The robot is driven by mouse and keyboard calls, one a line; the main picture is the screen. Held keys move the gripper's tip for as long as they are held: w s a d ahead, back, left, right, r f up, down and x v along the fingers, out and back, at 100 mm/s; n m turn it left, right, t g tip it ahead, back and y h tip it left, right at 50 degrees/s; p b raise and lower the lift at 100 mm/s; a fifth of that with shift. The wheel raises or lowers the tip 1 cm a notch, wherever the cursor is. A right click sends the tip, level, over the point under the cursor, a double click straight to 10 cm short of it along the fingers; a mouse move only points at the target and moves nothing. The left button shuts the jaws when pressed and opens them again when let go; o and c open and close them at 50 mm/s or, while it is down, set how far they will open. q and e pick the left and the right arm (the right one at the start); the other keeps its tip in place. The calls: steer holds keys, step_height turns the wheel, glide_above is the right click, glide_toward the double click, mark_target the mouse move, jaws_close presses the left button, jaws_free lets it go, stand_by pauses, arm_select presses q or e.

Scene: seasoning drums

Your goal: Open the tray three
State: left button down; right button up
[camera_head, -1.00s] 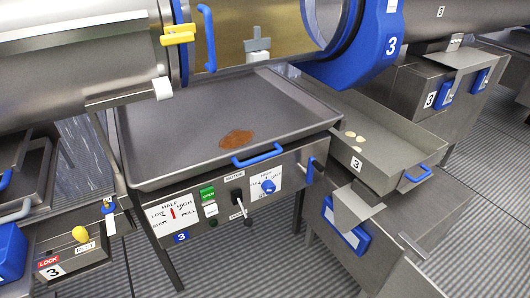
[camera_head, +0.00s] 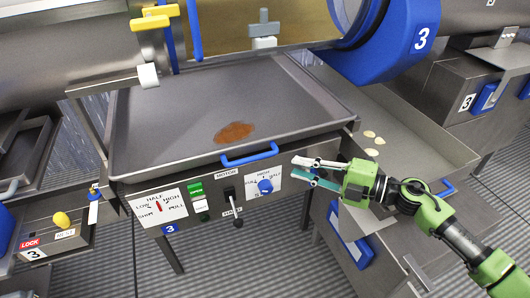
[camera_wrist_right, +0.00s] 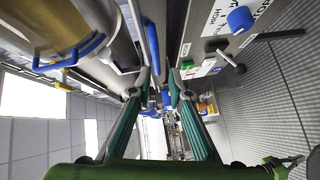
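A wide grey tray (camera_head: 160,130) with a brown-red seasoning patch (camera_head: 234,133) sits above a control panel marked 3 (camera_head: 170,228). A blue bar handle (camera_head: 249,155) runs along its front edge. My right gripper (camera_head: 293,169) is just right of this handle, with its two fingers apart and nothing between them. The open fingers also show in the right wrist view (camera_wrist_right: 158,85). A second, lower tray (camera_head: 435,150) holding a few pale pieces (camera_head: 371,138) is partly behind my right arm; its blue handle (camera_head: 446,188) shows beyond the arm. My left gripper is out of view.
The panel has a black lever (camera_head: 233,205) and blue knob (camera_head: 265,186). A box with a red LOCK label (camera_head: 30,244) stands at left.

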steer(key=s+r+n, duration=0.1)
steer(key=g+p, duration=0.1)
glide_toward(254, 160)
steer(key=a, duration=0.1)
steer(key=shift+n, duration=0.3)
steer(key=p+x, duration=0.1)
steer(key=x, duration=0.8)
steer(key=shift+w+a+f+p, duration=0.1)
steer(key=shift+w+p, duration=0.2)
steer(key=shift+p, duration=0.1)
steer(key=shift+w+a+f, duration=0.15)
steer(key=shift+w+a, duration=0.05)
steer(key=shift+a, duration=0.15)
jaws_close()
